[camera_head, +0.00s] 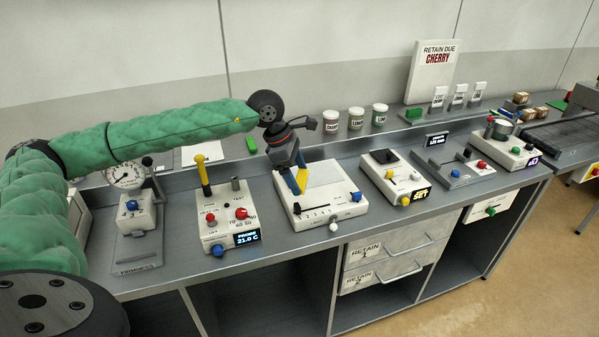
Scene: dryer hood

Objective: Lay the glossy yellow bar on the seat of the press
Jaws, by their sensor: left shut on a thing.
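My left gripper (297,182) points down over the white slider unit (340,197) in the middle of the bench. It is shut on a yellow piece, the yellow bar (304,176), partly hidden by the dark fingers. I cannot tell whether the bar touches the unit's top. The gauge unit (125,177) at the left end, with a label that seems to read FIRMNESS, looks like the press. It has a white block with a blue knob; its seat is not clearly seen. My right gripper is not in view.
A control box (228,216) with a yellow-handled probe (202,172) stands between the gauge unit and the slider unit. A green block (251,145) lies behind. White cups (357,118) stand on the back ledge. More units (395,176) fill the right side.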

